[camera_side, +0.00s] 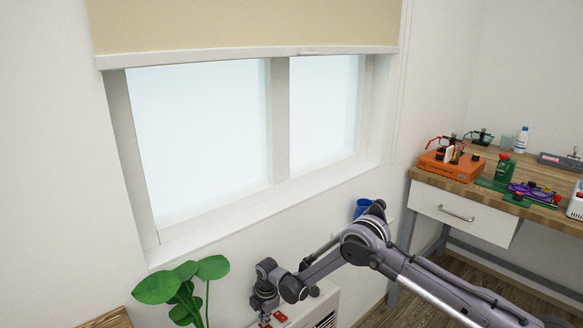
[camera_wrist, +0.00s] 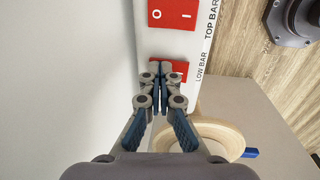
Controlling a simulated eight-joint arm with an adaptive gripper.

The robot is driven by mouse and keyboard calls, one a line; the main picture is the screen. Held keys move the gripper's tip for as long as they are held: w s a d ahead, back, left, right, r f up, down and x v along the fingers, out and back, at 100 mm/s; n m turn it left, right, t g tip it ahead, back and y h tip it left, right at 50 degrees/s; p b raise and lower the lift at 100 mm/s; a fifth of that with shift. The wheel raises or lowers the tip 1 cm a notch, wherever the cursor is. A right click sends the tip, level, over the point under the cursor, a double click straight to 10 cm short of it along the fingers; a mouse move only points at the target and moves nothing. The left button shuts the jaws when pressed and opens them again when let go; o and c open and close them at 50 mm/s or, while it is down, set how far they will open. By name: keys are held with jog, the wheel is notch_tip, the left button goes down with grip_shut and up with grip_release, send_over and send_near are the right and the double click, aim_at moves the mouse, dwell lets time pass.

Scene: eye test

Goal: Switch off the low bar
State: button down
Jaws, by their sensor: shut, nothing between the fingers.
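A white heater (camera_side: 325,300) stands below the window in the side view, with red switches (camera_side: 281,317) on its top. In the wrist view the red low bar switch (camera_wrist: 181,66) lies next to the "LOW BAR" label. My gripper's fingers cover most of it, so its marks and its position are hidden. The red top bar switch (camera_wrist: 172,14) lies beyond it, marked O at the left and I at the right. My gripper (camera_wrist: 161,68) is shut and empty, with its tips over the low bar switch. I cannot tell whether they touch it. It also shows in the side view (camera_side: 264,312).
A leafy plant (camera_side: 183,287) stands just left of my gripper. A blue cup (camera_side: 361,208) is behind my arm. A workbench (camera_side: 455,187) with an orange box and several small items stands at the right. A round wooden piece (camera_wrist: 228,130) lies beside the heater in the wrist view.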

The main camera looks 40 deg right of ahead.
jog(key=shift+s+r, duration=0.15)
jog(key=shift+s, duration=0.4)
notch_tip(320, 180, up, 14)
jog(key=w, duration=0.1)
jog(key=shift+w, duration=0.4)
